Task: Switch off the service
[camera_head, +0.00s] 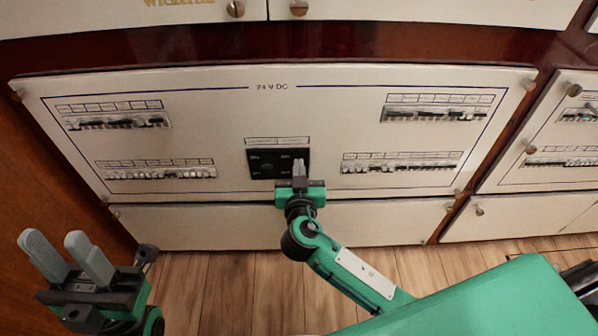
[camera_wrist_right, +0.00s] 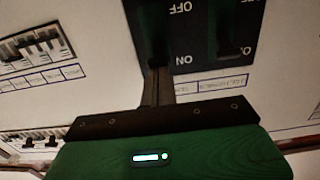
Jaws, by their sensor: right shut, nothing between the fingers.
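The white 24 V DC panel (camera_head: 230,105) faces me. A black switch plate (camera_head: 262,172) sits at its lower middle under a label strip. My right gripper (camera_head: 299,170) is shut, with its fingertips at the plate's right part. In the right wrist view the shut fingers (camera_wrist_right: 155,85) reach the black plate (camera_wrist_right: 200,55), which has upside-down OFF and ON lettering. A dark switch (camera_wrist_right: 235,45) shows at right there; what lies at the fingertips is too dark to tell, including contact. My left gripper (camera_head: 68,255) is open and empty at the lower left, away from the panel.
Breaker rows flank the plate: upper left (camera_head: 115,122), lower left (camera_head: 155,174), upper right (camera_head: 435,113) and lower right (camera_head: 400,168). Another breaker panel (camera_head: 560,135) stands at right. A plain white panel (camera_head: 200,226) runs below, above the wooden floor (camera_head: 230,290).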

